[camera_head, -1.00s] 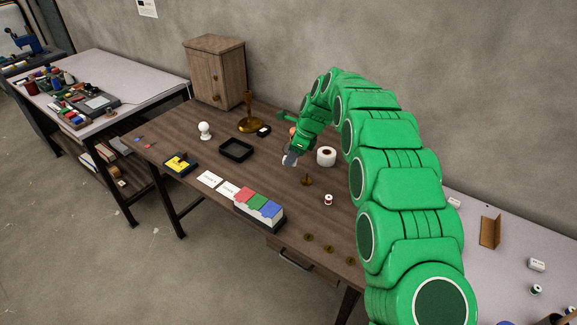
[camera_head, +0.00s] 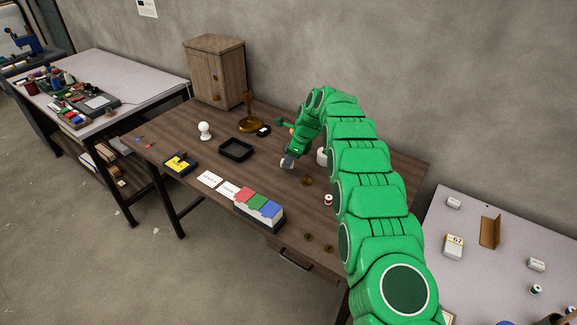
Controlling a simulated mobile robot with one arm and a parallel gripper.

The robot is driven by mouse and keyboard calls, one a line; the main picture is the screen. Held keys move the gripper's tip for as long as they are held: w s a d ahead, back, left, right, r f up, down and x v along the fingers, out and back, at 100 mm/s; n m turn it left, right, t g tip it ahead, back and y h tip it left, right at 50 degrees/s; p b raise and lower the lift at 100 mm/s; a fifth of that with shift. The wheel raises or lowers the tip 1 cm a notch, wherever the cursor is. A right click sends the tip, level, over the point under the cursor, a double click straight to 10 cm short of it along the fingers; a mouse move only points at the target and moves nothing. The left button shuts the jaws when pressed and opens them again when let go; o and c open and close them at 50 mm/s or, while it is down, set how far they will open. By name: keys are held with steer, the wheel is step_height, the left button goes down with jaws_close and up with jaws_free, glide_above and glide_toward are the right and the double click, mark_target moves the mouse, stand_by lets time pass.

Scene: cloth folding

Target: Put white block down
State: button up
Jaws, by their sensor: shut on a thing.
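My gripper (camera_head: 288,160) is at the end of my green arm, over the middle of the brown table (camera_head: 330,215). It is shut on a small whitish thing (camera_head: 286,163), which I take to be the white block; only a little of it shows. I cannot tell whether it touches the table top. The black tray (camera_head: 235,150) lies to the left of my gripper. Two white cards (camera_head: 210,179) lie nearer the front edge, left of a box with red, green and blue tops (camera_head: 259,206).
A white roll (camera_head: 321,156) stands just right of my gripper, partly behind my arm. A small brass piece (camera_head: 306,180) and a red-and-white spool (camera_head: 328,200) are close by. A brass stand (camera_head: 249,118), a white knob-like piece (camera_head: 205,131) and a yellow-topped pad (camera_head: 180,162) stand farther left.

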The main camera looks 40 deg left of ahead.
steer(key=shift+w+a+f, duration=0.15)
steer(key=shift+a+f, duration=0.05)
steer(key=shift+f, duration=1.55)
steer(key=shift+f, duration=0.1)
steer(key=o, duration=1)
steer(key=v, duration=1.2)
steer(key=shift+w+d, duration=0.1)
steer(key=shift+d, duration=0.05)
